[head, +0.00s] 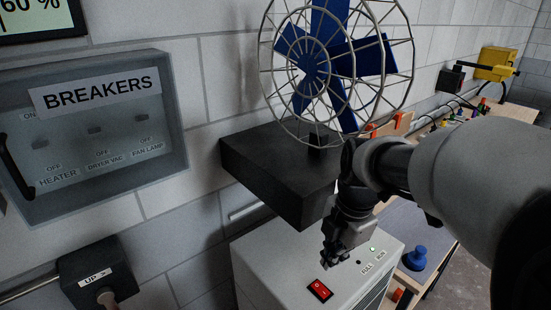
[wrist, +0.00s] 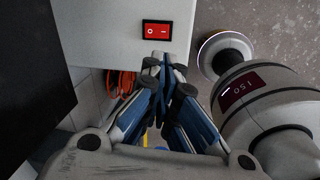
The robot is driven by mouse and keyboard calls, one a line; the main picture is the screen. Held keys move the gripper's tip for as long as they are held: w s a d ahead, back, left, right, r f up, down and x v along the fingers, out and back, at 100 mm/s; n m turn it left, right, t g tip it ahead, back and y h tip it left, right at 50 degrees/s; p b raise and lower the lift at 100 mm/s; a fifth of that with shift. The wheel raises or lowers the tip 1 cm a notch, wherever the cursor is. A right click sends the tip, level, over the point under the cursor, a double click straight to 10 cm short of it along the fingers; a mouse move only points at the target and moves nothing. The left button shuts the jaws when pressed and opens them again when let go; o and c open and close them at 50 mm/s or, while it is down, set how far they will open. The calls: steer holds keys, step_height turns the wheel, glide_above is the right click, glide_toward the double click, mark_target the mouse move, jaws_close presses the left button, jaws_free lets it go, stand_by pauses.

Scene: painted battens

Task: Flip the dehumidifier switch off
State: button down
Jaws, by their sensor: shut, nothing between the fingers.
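The red rocker switch (head: 320,290) is on the top of the white dehumidifier (head: 262,262), near its front edge. In the wrist view the switch (wrist: 157,29) is at the top centre, marked with a circle and a line. My gripper (head: 333,262) is shut and empty, above the dehumidifier top and behind the switch in the head view. In the wrist view the closed fingertips (wrist: 166,58) point toward the switch and appear just short of it. I cannot tell whether they touch the surface.
A blue caged fan (head: 325,60) stands on a black shelf (head: 275,160) close behind my arm. A BREAKERS box (head: 95,125) is on the wall at left, above a black UP box (head: 97,272). A blue knobbed object (head: 415,257) sits at right.

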steer(key=shift+w+a+f+n, duration=0.1)
steer(key=shift+w+a+n, duration=0.55)
steer(key=shift+w+n, duration=0.35)
steer(key=shift+s+f, duration=0.1)
steer(key=b, duration=0.4)
glide_toward(320, 289)
steer(key=f, duration=0.2)
steer(key=a+f, duration=0.2)
steer(key=f, duration=0.1)
steer(key=shift+w+a+f, duration=0.2)
steer(key=shift+w+f, duration=0.15)
steer(key=shift+w, duration=0.05)
steer(key=shift+f, duration=0.45)
